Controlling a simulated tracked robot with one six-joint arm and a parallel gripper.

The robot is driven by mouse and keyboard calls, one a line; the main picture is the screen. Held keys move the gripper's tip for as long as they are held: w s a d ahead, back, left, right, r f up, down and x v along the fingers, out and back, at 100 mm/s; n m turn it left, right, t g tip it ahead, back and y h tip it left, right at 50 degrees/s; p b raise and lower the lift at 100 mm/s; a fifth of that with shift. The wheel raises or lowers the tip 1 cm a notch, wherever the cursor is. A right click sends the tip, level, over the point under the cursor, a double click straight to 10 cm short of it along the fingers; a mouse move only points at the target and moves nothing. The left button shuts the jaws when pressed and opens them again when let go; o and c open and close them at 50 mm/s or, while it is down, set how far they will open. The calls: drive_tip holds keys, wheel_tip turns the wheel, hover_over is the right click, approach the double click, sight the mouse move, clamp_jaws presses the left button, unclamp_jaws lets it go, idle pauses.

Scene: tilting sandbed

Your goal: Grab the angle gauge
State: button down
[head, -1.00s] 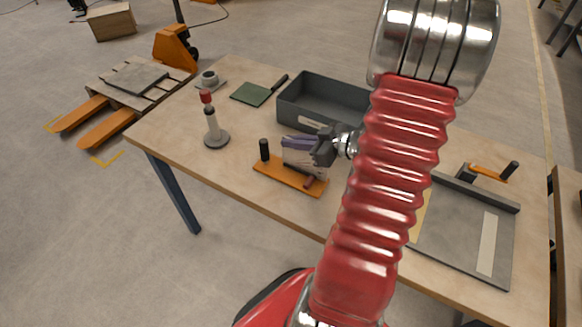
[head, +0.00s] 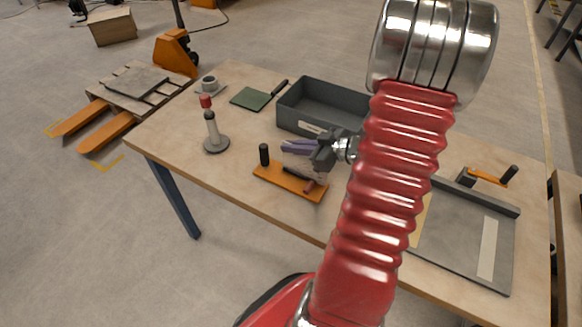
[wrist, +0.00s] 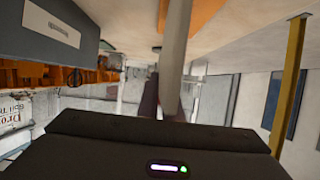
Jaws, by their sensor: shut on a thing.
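The angle gauge appears to be the piece with an orange base (head: 285,183), standing near the table's front edge in the head view. A pale, see-through upright plate (head: 296,162) rises above the base, with a black knob at its left and a dark red knob at its right. My gripper (head: 298,147) comes from the right, its purple fingers shut on the plate's upper part. In the wrist view the pale plate (wrist: 174,65) shows nearly edge-on between the fingers, with orange beyond. I cannot tell whether the base is clear of the table.
A grey bin (head: 320,108) stands close behind my gripper. A red-capped grey post (head: 213,135) stands left of the gauge, with a green board (head: 251,98) behind. A grey sandbed tray (head: 465,235) lies to the right. Bare tabletop lies around the base.

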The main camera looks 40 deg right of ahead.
drive_tip(key=shift+r, duration=0.15)
drive_tip(key=shift+r, duration=4.9)
